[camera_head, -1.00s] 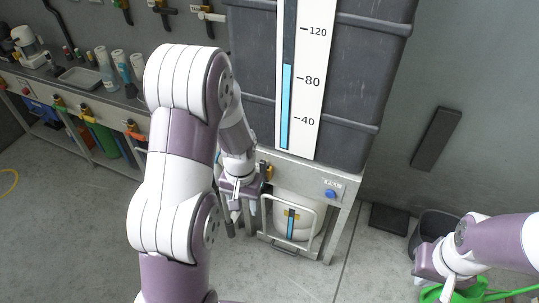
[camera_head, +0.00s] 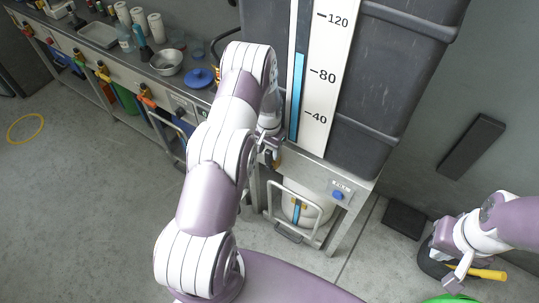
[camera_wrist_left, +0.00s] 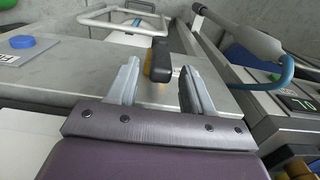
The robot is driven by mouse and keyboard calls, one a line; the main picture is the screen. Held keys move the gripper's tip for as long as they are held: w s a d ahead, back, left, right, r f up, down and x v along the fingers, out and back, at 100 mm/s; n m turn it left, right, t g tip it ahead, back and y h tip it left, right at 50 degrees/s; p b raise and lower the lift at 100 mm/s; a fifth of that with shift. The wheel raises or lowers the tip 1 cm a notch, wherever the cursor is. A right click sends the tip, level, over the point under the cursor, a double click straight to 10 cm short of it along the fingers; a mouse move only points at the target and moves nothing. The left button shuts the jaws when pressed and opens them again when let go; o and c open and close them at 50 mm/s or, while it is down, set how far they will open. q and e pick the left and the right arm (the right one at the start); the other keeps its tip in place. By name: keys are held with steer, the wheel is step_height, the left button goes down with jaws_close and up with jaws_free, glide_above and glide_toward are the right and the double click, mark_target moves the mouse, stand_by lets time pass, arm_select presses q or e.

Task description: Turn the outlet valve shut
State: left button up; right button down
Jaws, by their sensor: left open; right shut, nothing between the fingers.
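The outlet valve shows in the left wrist view as a black lever handle (camera_wrist_left: 159,60) with an orange-yellow part below it, on the grey metal stand front. My left gripper (camera_wrist_left: 158,88) is open, with one finger on each side of the handle's line. The handle appears between the fingertips; I cannot tell whether either finger touches it. In the head view my left gripper (camera_head: 270,150) is at the stand under the grey tank (camera_head: 400,70), and my arm and hand largely hide the valve. My right gripper (camera_head: 458,274) is shut and empty at the lower right.
A blue button (camera_head: 338,195) sits on the stand's front, right of the valve. A white container (camera_head: 307,205) stands behind a metal frame below. A workbench (camera_head: 110,62) with bowls and bottles is at the left.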

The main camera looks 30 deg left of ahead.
mark_target(268, 157)
arm_select(q)
steer(key=f, duration=0.3)
steer(key=shift+s+f, duration=0.25)
steer(key=shift+w+f, duration=0.15)
steer(key=shift+f, duration=0.25)
jaws_close()
